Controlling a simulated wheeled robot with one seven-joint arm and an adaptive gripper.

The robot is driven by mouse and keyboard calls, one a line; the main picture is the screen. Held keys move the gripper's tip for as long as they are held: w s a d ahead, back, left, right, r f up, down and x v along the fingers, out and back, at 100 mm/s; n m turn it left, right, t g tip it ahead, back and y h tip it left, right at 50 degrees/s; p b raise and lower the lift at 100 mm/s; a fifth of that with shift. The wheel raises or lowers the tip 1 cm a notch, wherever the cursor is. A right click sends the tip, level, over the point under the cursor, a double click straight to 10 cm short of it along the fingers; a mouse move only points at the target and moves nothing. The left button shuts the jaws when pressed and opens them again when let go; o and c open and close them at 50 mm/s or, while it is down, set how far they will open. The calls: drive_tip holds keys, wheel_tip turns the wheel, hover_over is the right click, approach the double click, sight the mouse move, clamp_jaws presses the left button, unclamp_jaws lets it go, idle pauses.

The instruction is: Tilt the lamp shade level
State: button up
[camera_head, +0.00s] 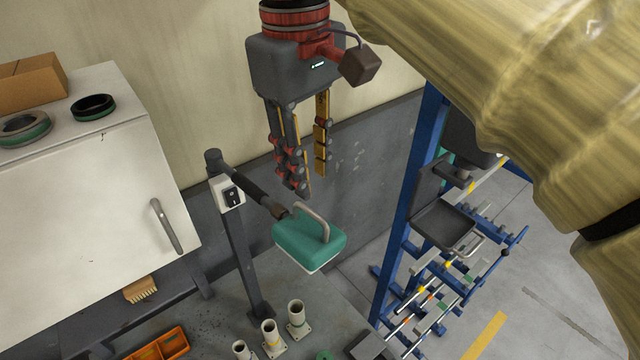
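The lamp shade (296,249) is a teal box with a pale underside and a grey loop handle (319,219) on top. It hangs at the end of a dark arm (254,190) from a grey post (242,262). The shade looks slightly tilted, but the slanted view makes the angle hard to judge. My gripper (311,181) points down above the shade and handle in the picture. Its fingers are apart, with bare wall showing between them, and it holds nothing. Its depth relative to the handle is unclear.
A white cabinet (70,220) with dark rings and a cardboard box (30,84) on top stands at left. Blue racking (405,215) with a dark tray (443,224) stands at right. Several pale cylinders (297,318), a brush (140,289) and an orange bin (158,345) are below.

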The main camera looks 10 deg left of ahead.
sight(313, 213)
wheel_tip(313, 213, down, 7)
drive_tip(key=shift+w+d+f, duration=0.15)
drive_tip(key=shift+c, duration=0.2)
clamp_jaws()
idle(0.3)
